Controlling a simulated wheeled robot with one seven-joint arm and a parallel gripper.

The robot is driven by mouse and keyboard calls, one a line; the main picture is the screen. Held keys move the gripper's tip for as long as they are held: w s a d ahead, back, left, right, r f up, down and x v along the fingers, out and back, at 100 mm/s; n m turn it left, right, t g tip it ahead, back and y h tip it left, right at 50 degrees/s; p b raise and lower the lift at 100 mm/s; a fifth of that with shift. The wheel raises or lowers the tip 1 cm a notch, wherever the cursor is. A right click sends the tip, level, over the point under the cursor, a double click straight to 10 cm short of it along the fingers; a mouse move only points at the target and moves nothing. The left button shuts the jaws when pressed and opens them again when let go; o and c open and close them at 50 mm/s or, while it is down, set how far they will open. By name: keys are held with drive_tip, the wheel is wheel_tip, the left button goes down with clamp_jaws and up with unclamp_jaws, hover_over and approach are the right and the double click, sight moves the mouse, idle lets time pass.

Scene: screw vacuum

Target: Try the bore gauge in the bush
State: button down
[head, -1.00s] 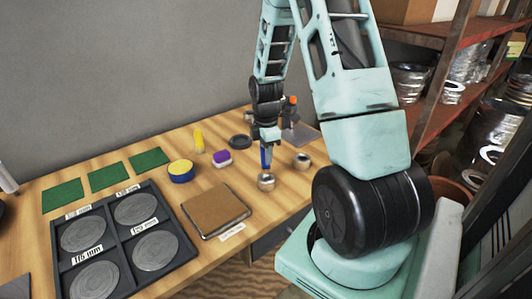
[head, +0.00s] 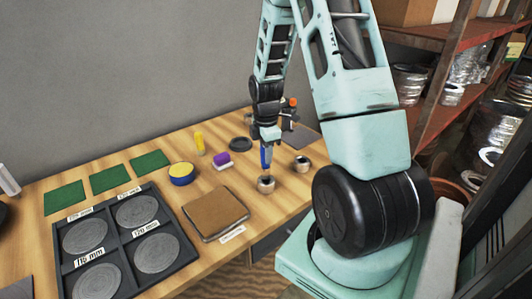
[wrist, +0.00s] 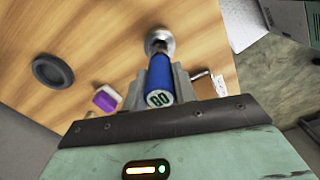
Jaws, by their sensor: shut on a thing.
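My gripper (wrist: 160,92) is shut on the blue handle of the bore gauge (wrist: 160,75), whose end face reads "GO". In the head view the gauge (head: 265,158) hangs upright, pointing down. A metal bush (head: 265,184) stands on the table directly below it. In the wrist view the gauge's dark lower end meets the ring of this bush (wrist: 161,40). I cannot tell whether the tip is inside the hole or just above it. A second metal ring, like a bush (head: 302,164), stands to the right, apart from the gauge.
A brown pad (head: 214,213) lies left of the bush. A purple-and-white block (head: 222,160), a dark ring (head: 240,144), a blue-and-yellow roll (head: 181,174) and a yellow object (head: 200,144) stand behind. A dark tray (head: 177,228) of discs and several green mats (head: 109,180) lie left.

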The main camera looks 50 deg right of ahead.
drive_tip(key=shift+r+p, duration=2.45)
drive_tip(key=shift+r, duration=0.45)
drive_tip(key=shift+s+d, duration=0.1)
